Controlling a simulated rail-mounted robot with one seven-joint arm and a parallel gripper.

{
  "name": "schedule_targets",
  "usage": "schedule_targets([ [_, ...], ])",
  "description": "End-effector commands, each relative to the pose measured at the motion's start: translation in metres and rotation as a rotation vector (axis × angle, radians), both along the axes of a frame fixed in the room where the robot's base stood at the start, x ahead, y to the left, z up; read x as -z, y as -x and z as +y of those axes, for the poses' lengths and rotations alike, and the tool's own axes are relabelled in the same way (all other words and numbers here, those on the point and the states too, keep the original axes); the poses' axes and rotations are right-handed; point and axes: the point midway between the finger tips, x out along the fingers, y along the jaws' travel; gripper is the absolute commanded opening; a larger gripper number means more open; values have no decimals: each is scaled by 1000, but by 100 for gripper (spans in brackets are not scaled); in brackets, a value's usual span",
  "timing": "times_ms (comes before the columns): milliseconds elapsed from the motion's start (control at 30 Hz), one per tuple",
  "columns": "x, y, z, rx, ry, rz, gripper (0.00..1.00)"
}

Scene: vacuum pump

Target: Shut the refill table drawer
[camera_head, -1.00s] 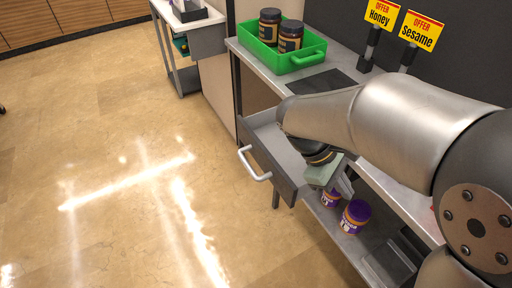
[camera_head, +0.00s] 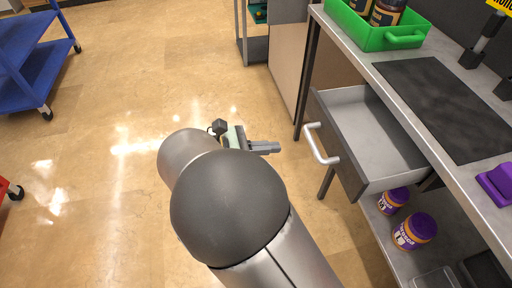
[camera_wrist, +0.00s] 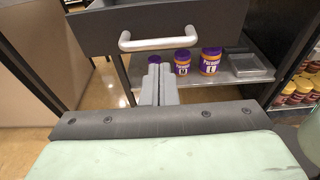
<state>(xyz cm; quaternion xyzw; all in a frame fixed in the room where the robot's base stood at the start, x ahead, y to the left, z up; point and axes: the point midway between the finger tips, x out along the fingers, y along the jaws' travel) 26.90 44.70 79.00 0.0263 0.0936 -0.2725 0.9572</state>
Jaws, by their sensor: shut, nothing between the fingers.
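The refill table drawer (camera_head: 352,148) is pulled out from under the table top, with its empty tray showing. Its front panel carries a pale bar handle (camera_head: 320,146). In the head view my gripper (camera_head: 277,148) is to the left of the handle, apart from it, pointing toward the drawer front. In the wrist view the drawer front (camera_wrist: 195,22) fills the top, with the handle (camera_wrist: 159,40) across it. My gripper's fingers (camera_wrist: 157,74) are shut and empty, seen just below the handle in the picture; no contact shows.
The refill table (camera_head: 400,70) holds a green crate (camera_head: 375,32) with dark jars, a black mat (camera_head: 445,105) and a purple object (camera_head: 497,184). Purple-lidded jars (camera_head: 413,232) stand on the lower shelf. A blue cart (camera_head: 35,65) stands far left. The floor between is clear.

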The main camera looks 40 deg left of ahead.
Motion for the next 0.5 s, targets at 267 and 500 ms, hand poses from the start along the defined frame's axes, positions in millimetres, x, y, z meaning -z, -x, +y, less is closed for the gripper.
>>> schedule_targets([
  [267,12,-46,-29,3,0,0,0],
  [500,16,-65,-41,1,-2,1,0],
])
